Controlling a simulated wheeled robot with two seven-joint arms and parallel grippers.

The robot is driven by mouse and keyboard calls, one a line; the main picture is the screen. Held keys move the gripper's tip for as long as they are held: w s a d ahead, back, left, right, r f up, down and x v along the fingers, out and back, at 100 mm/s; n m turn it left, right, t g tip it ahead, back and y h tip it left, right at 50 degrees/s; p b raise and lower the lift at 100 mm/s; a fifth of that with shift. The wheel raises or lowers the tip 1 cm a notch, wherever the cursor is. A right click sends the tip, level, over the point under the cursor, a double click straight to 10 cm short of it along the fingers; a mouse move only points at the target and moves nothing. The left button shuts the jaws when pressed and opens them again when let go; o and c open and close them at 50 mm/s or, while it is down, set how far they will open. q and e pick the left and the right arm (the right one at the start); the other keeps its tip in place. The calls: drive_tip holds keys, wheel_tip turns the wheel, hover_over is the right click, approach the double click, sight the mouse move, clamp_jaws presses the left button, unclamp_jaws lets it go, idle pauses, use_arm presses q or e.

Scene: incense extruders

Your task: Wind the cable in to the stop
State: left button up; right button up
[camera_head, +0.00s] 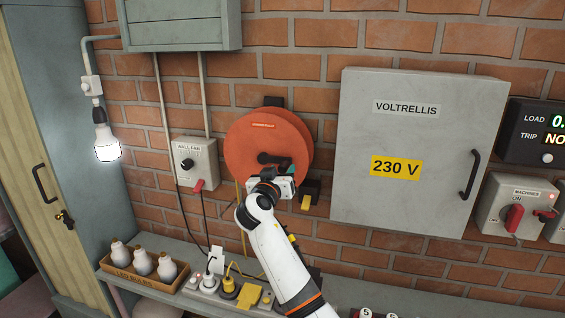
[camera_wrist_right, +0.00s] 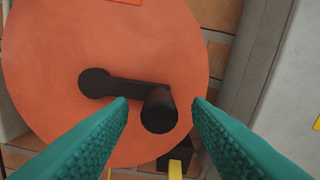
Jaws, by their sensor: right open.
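The orange cable reel (camera_head: 243,135) is mounted on the brick wall, and its round face (camera_wrist_right: 150,45) fills much of the right wrist view. A black crank with a knob (camera_wrist_right: 158,110) sits on that face, the knob to the right of the hub. My right gripper (camera_wrist_right: 160,105) is open, its two green fingers on either side of the knob; I cannot tell whether they touch it. In the head view the gripper (camera_head: 275,172) hides part of the crank. A yellow cable (camera_head: 240,205) hangs below the reel. My left gripper is not in view.
A grey VOLTRELLIS cabinet (camera_head: 405,135) stands right of the reel, and a wall fan switch box (camera_head: 194,155) left of it. Below, a shelf (camera_head: 165,290) holds a box of bulbs (camera_head: 140,278) and a power strip (camera_head: 205,286) with plugs. A lit bulb (camera_head: 105,140) hangs at left.

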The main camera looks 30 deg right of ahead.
drive_tip(key=shift+x, duration=0.95)
clamp_jaws()
